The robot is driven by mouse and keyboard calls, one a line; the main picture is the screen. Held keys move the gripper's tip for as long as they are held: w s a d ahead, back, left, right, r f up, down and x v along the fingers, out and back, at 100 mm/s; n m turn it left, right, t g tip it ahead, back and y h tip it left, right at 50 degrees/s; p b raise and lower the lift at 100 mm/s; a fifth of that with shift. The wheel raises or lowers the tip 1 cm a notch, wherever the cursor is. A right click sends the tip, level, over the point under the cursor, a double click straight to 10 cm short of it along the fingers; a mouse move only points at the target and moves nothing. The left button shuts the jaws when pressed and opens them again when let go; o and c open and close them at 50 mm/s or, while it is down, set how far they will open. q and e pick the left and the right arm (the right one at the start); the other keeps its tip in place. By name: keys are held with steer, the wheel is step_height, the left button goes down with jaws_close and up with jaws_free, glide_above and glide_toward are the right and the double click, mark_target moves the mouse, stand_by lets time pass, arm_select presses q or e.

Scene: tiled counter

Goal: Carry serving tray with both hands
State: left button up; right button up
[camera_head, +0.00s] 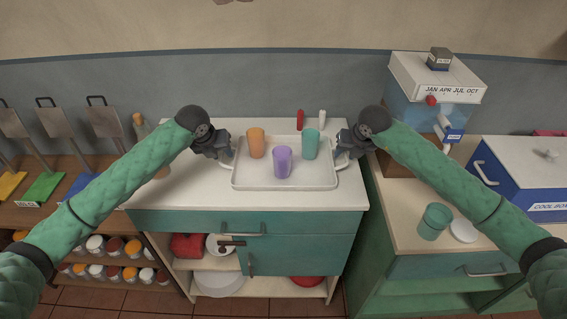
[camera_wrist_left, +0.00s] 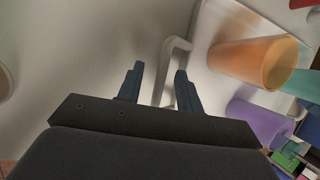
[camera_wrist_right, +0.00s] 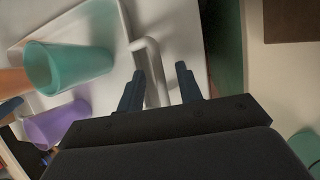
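A white serving tray (camera_head: 240,183) lies on the white counter, with an orange cup (camera_head: 257,143), a purple cup (camera_head: 283,162) and a teal cup (camera_head: 310,144) upright on it. My left gripper (camera_head: 229,151) is at the tray's left handle. In the left wrist view its fingers (camera_wrist_left: 158,85) are apart, with the handle (camera_wrist_left: 172,60) between them, nearer the right finger. My right gripper (camera_head: 343,152) is at the right handle. In the right wrist view its fingers (camera_wrist_right: 161,87) are apart, with the handle (camera_wrist_right: 152,65) between them, nearer the left finger.
A bottle (camera_head: 141,127) stands at the counter's back left. Red and white items (camera_head: 300,119) stand behind the tray. To the right are a drink dispenser (camera_head: 436,85), a blue cool box (camera_head: 520,175) and a teal canister (camera_head: 434,221). Counter in front of the tray is clear.

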arm_select(q)
steer(key=shift+w+d+f, duration=0.2)
steer(key=shift+w+f, duration=0.1)
steer(key=shift+f, duration=0.25)
arm_select(e)
steer(key=shift+w+f, duration=0.25)
steer(key=shift+f, duration=0.3)
arm_select(q)
steer(key=shift+s, duration=0.1)
arm_select(e)
steer(key=shift+a, duration=0.1)
steer(key=shift+s, duration=0.1)
arm_select(q)
jaws_close()
arm_select(e)
jaws_close()
